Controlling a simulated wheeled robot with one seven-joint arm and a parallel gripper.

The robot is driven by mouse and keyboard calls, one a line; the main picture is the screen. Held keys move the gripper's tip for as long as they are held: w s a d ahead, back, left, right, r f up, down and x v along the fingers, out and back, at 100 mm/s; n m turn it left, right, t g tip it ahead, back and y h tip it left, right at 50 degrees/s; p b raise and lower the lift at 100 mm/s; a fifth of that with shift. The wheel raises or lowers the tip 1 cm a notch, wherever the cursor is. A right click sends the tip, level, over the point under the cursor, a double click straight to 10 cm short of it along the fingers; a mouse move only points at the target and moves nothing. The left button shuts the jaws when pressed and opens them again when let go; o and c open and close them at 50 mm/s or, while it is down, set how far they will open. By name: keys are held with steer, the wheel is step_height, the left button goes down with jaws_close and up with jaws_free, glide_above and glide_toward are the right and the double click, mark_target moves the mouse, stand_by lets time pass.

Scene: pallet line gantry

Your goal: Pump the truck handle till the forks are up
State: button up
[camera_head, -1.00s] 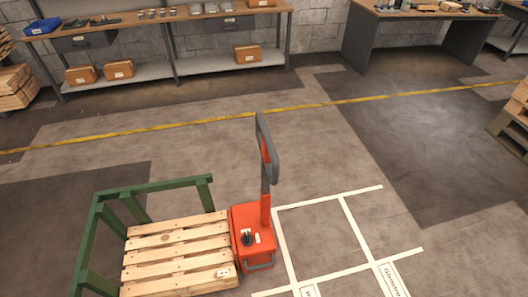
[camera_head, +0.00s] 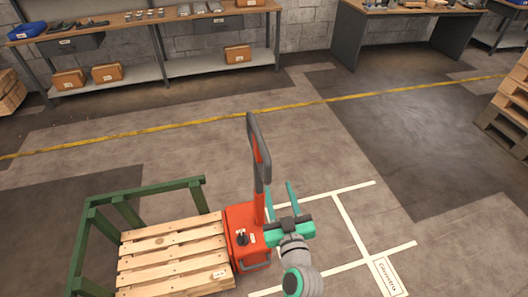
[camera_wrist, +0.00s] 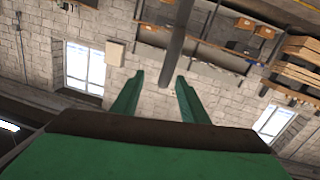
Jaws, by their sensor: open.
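The pallet truck has an orange body (camera_head: 245,236) and an upright handle with a dark grey loop grip (camera_head: 258,145). Its forks are hidden under a wooden pallet (camera_head: 172,258). My gripper (camera_head: 279,187) is open and empty, with green fingers pointing up, just right of the handle's lower shaft in the head view. In the wrist view the two green fingers (camera_wrist: 155,95) are apart. A dark bar, probably the handle (camera_wrist: 178,45), runs upward beyond the gap between them. I cannot tell whether the fingers touch the handle.
A green frame (camera_head: 85,240) stands around the pallet's left and back sides. White lines (camera_head: 345,227) mark the floor on the right. A long workbench (camera_head: 150,20) stands at the back, and stacked pallets (camera_head: 510,115) stand at the far right. The middle floor is clear.

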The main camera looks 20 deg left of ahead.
mark_target(264, 152)
steer(key=shift+n+y, duration=0.9)
steer(key=r, duration=0.1)
steer(key=w+a+r, duration=0.2)
steer(key=shift+a+r, duration=0.1)
steer(key=shift+r, duration=0.25)
steer(key=shift+w+a+r, duration=0.1)
steer(key=shift+w+a, duration=0.05)
steer(key=shift+a, duration=0.05)
steer(key=x, duration=1)
steer(key=shift+w+a+f, duration=0.1)
steer(key=shift+a+f, duration=0.1)
steer(key=c, duration=0.9)
